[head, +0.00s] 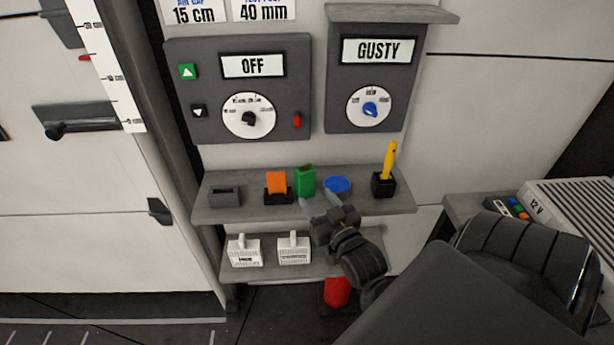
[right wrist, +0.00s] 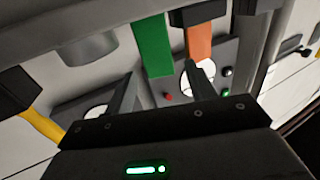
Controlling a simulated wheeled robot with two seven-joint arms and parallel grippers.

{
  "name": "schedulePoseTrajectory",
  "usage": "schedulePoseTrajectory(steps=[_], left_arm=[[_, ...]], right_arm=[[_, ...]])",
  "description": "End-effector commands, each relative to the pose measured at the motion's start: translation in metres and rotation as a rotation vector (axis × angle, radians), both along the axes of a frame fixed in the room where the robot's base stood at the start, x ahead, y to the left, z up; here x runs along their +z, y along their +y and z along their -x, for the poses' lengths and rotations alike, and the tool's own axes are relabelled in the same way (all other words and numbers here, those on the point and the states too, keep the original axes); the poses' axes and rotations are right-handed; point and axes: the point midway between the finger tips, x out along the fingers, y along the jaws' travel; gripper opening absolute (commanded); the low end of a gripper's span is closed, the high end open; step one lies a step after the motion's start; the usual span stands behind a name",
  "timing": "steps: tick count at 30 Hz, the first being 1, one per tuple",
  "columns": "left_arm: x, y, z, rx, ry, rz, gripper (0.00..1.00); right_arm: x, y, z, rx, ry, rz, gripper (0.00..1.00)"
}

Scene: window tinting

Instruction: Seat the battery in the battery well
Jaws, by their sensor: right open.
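A green block (head: 305,181), which looks like the battery, stands upright on the upper shelf, right of an orange piece (head: 277,183) in a black holder. A grey box with a dark slot (head: 225,196) sits at the shelf's left end; it may be the battery well, but I cannot be sure. My right gripper (head: 320,201) is open and empty at the shelf's front, just short of the green block. In the right wrist view the green block (right wrist: 153,45) shows beyond and between the spread fingers (right wrist: 162,92). My left gripper is out of view.
A blue round lid (head: 337,184) and a black cup with a yellow tool (head: 384,184) stand right on the upper shelf (head: 258,213). Two white labelled items (head: 294,249) sit on the lower shelf. Panels reading OFF (head: 252,66) and GUSTY (head: 379,50) are above.

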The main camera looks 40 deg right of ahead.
Motion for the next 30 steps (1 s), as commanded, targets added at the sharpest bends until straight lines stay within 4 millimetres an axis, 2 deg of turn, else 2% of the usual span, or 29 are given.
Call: schedulePoseTrajectory(steps=[2,10,14,20,30], left_arm=[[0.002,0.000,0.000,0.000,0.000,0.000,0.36],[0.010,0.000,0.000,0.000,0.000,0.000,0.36],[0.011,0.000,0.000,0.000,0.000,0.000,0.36],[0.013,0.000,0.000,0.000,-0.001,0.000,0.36],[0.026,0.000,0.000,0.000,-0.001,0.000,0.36]], right_arm=[[0.001,-0.001,-0.004,0.000,-0.001,0.001,0.55],[0.002,-0.012,-0.043,0.001,-0.002,0.001,0.55],[0.001,-0.014,-0.053,0.000,-0.001,0.000,0.55],[0.001,-0.016,-0.057,0.000,0.000,0.001,0.55],[-0.001,-0.030,-0.099,0.000,0.000,0.001,0.55]])
